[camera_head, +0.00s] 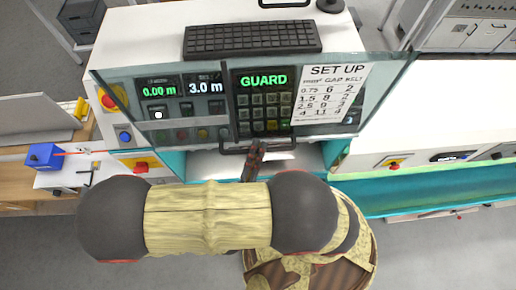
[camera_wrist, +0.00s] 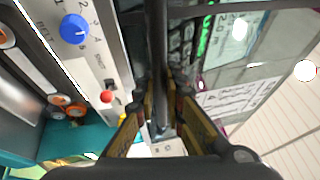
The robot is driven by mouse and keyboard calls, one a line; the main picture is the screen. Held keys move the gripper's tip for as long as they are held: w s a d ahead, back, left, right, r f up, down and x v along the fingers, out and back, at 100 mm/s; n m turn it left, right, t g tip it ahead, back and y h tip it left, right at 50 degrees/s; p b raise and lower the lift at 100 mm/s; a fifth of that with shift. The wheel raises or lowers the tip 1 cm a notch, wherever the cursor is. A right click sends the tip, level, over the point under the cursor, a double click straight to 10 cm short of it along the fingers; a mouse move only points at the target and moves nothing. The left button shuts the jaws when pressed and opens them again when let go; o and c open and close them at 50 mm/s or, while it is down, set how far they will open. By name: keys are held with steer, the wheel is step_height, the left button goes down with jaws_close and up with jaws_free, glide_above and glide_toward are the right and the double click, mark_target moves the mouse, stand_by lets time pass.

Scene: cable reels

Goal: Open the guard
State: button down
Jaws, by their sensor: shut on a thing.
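The guard (camera_head: 218,110) is a clear, tinted panel in front of the machine's control face, wide at the top edge and narrower below. Its dark handle (camera_head: 232,151) is a bar along the lower middle. My gripper (camera_head: 256,150) is at this handle, reaching up from below. In the wrist view my gripper (camera_wrist: 161,88) has its two fingers on either side of a dark bar, the handle (camera_wrist: 158,45), and is shut on it. The fingertips' contact is partly hidden in the head view. The display behind the guard reads GUARD (camera_head: 263,80) in green.
A keyboard (camera_head: 252,39) lies on the machine's top. A set-up sheet (camera_head: 330,92) and readouts show behind the guard. A blue box (camera_head: 44,156) stands at the far left.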

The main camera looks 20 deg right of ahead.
steer(key=c, duration=1.8)
jaws_free()
steer(key=shift+c, duration=0.2)
